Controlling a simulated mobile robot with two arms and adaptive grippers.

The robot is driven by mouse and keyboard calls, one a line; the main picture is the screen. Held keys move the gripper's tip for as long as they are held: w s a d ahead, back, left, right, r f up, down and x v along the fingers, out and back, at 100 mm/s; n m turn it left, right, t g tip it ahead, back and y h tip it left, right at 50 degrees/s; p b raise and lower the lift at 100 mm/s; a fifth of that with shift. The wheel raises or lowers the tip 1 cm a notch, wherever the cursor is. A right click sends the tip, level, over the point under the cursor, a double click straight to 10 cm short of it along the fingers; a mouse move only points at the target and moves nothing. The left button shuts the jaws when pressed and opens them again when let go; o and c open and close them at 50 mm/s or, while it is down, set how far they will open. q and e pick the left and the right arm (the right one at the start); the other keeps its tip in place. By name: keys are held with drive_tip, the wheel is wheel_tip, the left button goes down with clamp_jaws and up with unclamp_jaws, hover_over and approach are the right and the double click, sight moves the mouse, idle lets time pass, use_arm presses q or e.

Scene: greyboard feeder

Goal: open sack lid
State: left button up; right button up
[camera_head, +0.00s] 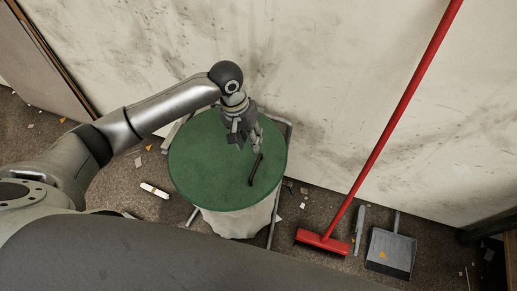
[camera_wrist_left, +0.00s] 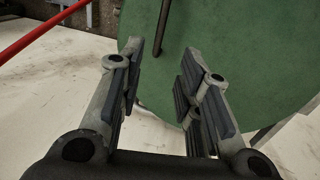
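The sack lid (camera_head: 205,170) is a round green disc. It lies shut over a white sack (camera_head: 238,221) in a metal frame. A dark bar handle (camera_head: 255,170) sits on the lid, right of its middle. My left gripper (camera_head: 256,147) is over the far right part of the lid, near the handle's far end. In the left wrist view the gripper (camera_wrist_left: 165,85) is open, with nothing between its fingers. The handle (camera_wrist_left: 162,28) shows there beyond the fingertips, and the lid (camera_wrist_left: 255,45) fills the upper right. My right gripper is not in view.
A red broom (camera_head: 322,240) leans on the pale wall right of the sack. A dustpan (camera_head: 391,250) and its brush (camera_head: 360,229) lie further right. Small litter is scattered on the floor. The wall is close behind the lid.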

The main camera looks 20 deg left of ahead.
use_arm(q)
approach(255, 160)
drive_tip(key=s+d, duration=0.2)
drive_tip(key=s, duration=0.1)
drive_tip(key=f, duration=0.1)
drive_tip(key=d+f, duration=0.1)
drive_tip(key=f, duration=0.1)
drive_tip(key=shift+s+f, duration=0.1)
drive_tip(key=shift+f, duration=0.25)
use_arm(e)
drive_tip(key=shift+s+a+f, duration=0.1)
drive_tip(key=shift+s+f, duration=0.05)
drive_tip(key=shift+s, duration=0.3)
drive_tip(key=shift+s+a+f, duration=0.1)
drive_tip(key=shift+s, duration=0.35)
use_arm(q)
drive_tip(key=shift+c, duration=0.5)
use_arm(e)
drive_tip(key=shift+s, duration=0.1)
use_arm(q)
clamp_jaws()
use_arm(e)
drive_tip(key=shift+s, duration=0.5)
